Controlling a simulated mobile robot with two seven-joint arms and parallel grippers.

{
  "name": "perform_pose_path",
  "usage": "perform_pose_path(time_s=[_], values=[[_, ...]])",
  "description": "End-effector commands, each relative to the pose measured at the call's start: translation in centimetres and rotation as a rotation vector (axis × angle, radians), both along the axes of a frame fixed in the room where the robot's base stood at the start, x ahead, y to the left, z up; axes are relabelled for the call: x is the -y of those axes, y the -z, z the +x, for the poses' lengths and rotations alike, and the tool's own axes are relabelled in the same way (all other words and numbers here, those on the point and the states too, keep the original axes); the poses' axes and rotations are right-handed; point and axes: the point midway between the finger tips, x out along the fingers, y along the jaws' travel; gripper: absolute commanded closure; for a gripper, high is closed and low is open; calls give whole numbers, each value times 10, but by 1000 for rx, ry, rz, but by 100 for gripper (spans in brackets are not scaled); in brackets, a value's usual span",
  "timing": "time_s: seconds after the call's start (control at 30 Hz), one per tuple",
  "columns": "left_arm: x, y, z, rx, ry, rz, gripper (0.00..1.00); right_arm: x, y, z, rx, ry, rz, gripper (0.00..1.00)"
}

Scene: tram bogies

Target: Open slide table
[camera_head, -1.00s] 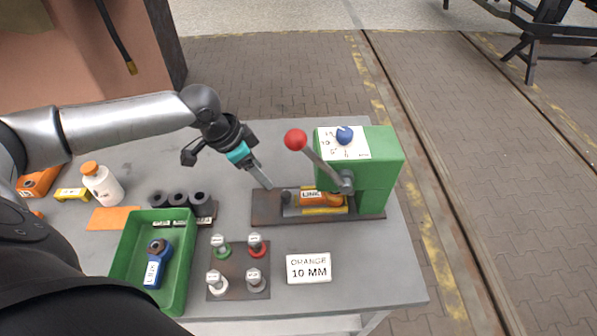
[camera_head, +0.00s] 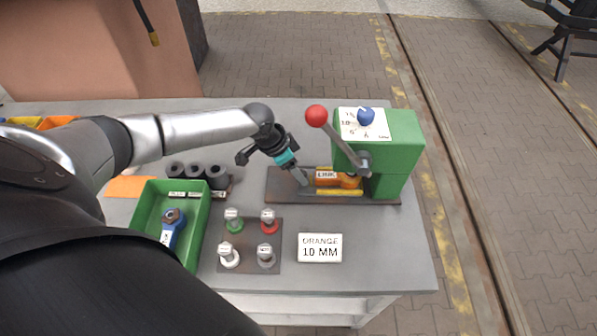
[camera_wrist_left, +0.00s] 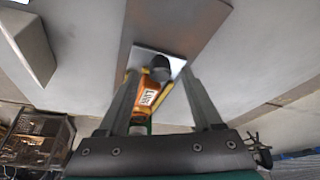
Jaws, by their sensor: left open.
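The green press (camera_head: 392,150) stands at the right of the table, with a red-knobbed lever (camera_head: 316,116). Its slide table (camera_head: 340,193), yellow-edged, lies on a dark base plate (camera_head: 385,198) under the press. An orange part labelled LINK (camera_head: 327,178) lies on it, also visible in the left wrist view (camera_wrist_left: 148,97). My left gripper (camera_head: 302,178) is low at the slide's left end. In the left wrist view, its open fingers (camera_wrist_left: 160,78) are either side of a dark knob (camera_wrist_left: 161,67) on the slide. Contact cannot be told. My right gripper is not in view.
A green bin (camera_head: 145,215) with a blue tool (camera_head: 172,232), a plate of several coloured plugs (camera_head: 249,262) and an ORANGE 10 MM sign (camera_head: 320,248) are in front. Dark rollers (camera_head: 197,172) stand left of my gripper.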

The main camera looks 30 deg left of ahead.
Motion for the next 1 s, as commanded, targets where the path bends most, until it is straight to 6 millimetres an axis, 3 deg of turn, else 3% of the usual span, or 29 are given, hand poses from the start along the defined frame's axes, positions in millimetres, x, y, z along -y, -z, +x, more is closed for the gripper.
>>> perform_pose_path(time_s=[0.2,0.53,1.0], values=[[3,15,6,1,0,-1,33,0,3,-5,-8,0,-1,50],[4,17,6,1,0,-1,33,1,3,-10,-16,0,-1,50],[4,17,6,0,0,0,85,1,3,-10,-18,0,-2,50]])
